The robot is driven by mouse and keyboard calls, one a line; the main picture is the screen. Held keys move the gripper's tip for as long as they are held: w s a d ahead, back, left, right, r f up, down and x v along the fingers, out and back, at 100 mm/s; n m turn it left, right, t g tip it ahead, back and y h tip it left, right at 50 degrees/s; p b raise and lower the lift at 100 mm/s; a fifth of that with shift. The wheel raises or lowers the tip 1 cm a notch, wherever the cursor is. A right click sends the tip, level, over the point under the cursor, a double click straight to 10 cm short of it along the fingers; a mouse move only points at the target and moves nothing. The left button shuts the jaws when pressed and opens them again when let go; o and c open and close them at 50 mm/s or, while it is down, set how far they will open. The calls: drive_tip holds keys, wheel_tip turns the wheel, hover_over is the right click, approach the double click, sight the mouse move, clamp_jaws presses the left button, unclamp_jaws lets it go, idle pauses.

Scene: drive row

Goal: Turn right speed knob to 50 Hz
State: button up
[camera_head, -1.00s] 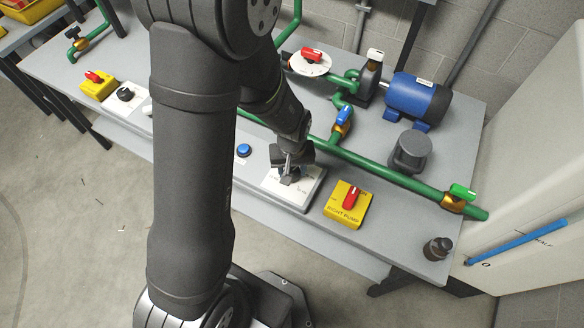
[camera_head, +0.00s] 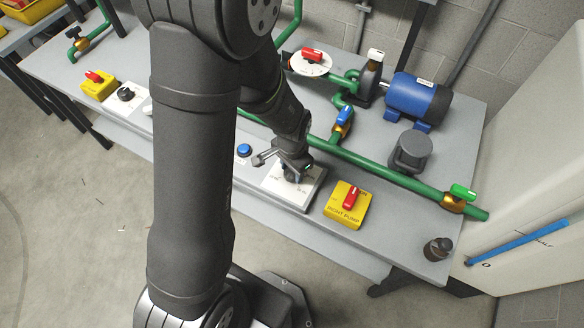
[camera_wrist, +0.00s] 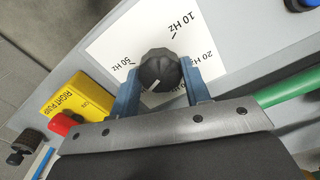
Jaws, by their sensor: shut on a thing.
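The right speed knob (camera_wrist: 160,68) is round, black and ridged, on a white dial plate (camera_wrist: 105,45). In the wrist view my gripper (camera_wrist: 161,70) has its blue fingers on opposite sides of the knob and is shut on it. The knob's white pointer mark faces the lower left, towards the palm side, and is off the 50 Hz mark (camera_wrist: 125,63). The 10 Hz and 20 Hz labels are readable. Other print near the right finger is partly hidden. In the head view my gripper (camera_head: 297,173) is down on the dial plate (camera_head: 300,192) and covers most of the knob.
The yellow right pump box (camera_head: 349,211) with a red switch stands close to the right of the plate. A blue button (camera_head: 244,150) is to its left. A green pipe (camera_head: 395,178) runs behind it.

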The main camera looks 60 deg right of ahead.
drive_tip(key=m, duration=0.5)
drive_tip(key=shift+m, duration=2.4)
drive_tip(key=o, duration=1)
drive_tip(key=shift+r, duration=0.15)
wheel_tip(320, 180, up, 17)
